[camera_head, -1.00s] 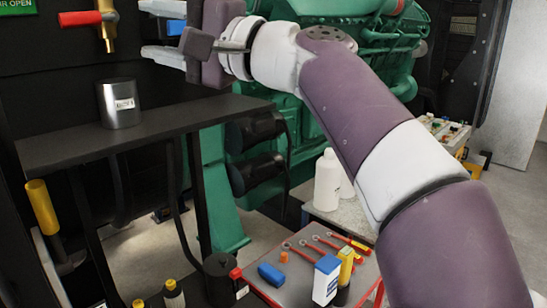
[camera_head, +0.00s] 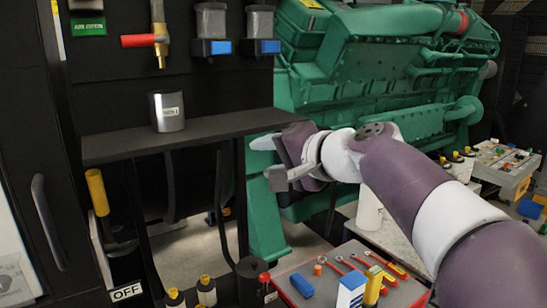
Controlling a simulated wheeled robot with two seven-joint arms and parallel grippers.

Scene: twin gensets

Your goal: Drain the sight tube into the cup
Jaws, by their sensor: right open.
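A grey metal cup (camera_head: 167,113) with a white label stands upright on the dark shelf (camera_head: 190,133). Above it, a brass drain cock (camera_head: 160,48) on the black panel points down, with its red lever (camera_head: 138,41) lying level to the left. The brass spout end is over the cup with a clear gap between them. The sight tube itself is not clearly visible. My right gripper (camera_head: 266,160) is open and empty, at the right end of the shelf, right of and lower than the cup. My left gripper is out of view.
A green engine (camera_head: 390,60) fills the back. A red-edged tray (camera_head: 320,285) with wrenches is below. A yellow-topped lever (camera_head: 97,190) stands left under the shelf.

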